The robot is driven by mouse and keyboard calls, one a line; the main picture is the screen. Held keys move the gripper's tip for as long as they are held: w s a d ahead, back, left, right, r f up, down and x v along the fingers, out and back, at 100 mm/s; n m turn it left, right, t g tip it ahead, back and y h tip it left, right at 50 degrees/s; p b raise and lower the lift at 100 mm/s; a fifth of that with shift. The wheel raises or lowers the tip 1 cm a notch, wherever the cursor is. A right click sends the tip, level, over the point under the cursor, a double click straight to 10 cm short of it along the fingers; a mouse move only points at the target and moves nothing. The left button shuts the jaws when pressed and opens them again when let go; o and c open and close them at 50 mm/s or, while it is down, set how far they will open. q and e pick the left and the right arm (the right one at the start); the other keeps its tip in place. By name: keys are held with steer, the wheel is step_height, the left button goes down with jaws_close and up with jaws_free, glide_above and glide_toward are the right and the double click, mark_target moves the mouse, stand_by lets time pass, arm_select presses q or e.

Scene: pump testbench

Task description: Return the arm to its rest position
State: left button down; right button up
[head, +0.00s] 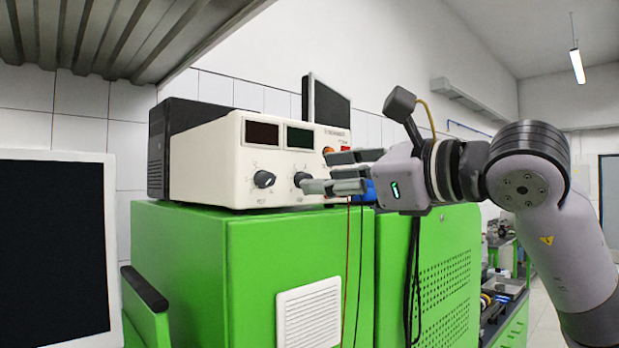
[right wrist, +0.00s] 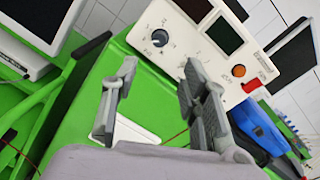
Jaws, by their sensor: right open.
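My right gripper (head: 335,172) reaches in from the right of the head view. Its fingers are apart and empty, in front of the right part of the cream power supply (head: 210,165). In the right wrist view the gripper (right wrist: 155,100) is open, with nothing between its fingers. The power supply panel (right wrist: 205,45) shows there with its dark displays, knobs and an orange button. I cannot tell from these views whether a finger touches the panel. My left gripper is not in view.
The power supply stands on a green cabinet (head: 250,255) with a white vent. Red and black cables hang down the cabinet front. A monitor (head: 55,250) stands at left, and a metal shelf (head: 120,35) overhangs the upper left. A blue object (right wrist: 258,125) lies right of the fingers.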

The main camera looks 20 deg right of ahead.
steer(key=shift+s+d, duration=0.1)
steer(key=shift+s, duration=0.15)
stand_by(0.3)
